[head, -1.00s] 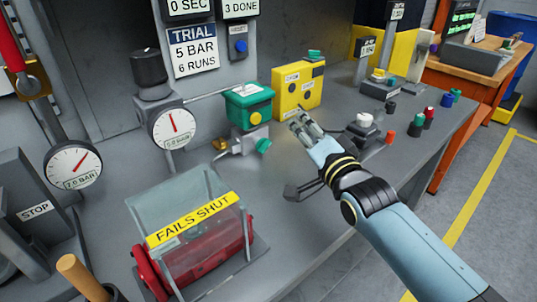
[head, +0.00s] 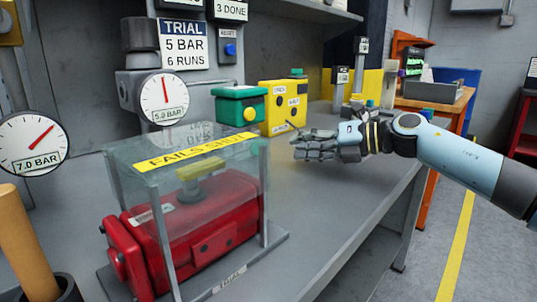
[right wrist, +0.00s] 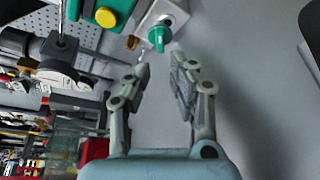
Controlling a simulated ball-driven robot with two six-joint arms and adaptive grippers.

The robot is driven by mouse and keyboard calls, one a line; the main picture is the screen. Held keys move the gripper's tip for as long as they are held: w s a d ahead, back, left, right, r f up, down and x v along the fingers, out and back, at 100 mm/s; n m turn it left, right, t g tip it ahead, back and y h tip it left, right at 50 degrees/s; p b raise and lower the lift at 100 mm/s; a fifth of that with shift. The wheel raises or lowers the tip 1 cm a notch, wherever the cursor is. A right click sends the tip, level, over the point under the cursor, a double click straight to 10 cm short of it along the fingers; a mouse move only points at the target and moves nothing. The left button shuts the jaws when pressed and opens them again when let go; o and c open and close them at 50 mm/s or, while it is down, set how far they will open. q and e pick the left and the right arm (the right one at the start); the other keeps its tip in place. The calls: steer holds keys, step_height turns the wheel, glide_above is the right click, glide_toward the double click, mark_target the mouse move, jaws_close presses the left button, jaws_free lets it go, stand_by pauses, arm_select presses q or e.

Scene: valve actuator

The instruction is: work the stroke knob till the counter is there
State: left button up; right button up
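The counter plate reading "3 DONE" (head: 230,10) hangs at the top of the head view, beside the trial card (head: 184,43) reading "5 BAR, 6 RUNS". A green turning knob (right wrist: 160,35) on a grey fitting shows in the right wrist view, ahead of my fingers. No readable label marks it as the stroke knob. My right gripper (head: 315,147) is above the bench, right of the covered red actuator (head: 200,225). In the wrist view its fingers (right wrist: 162,68) are apart with nothing between them. My left gripper is not in view.
A clear cover (head: 130,190) marked "FAILS SHUT" encloses the actuator. Behind are a green box (head: 229,111), a yellow box (head: 282,112), a blue reset button (head: 230,50), a 5.0 BAR gauge (head: 164,98) and a 7.0 BAR gauge (head: 30,142). The front right bench is clear.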

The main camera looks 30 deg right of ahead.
steer(key=x, duration=0.8)
steer(key=shift+w+a+f+b, duration=0.1)
steer(key=shift+w+b, duration=0.05)
steer(key=shift+b, duration=0.15)
steer(key=shift+c, duration=0.4)
jaws_close()
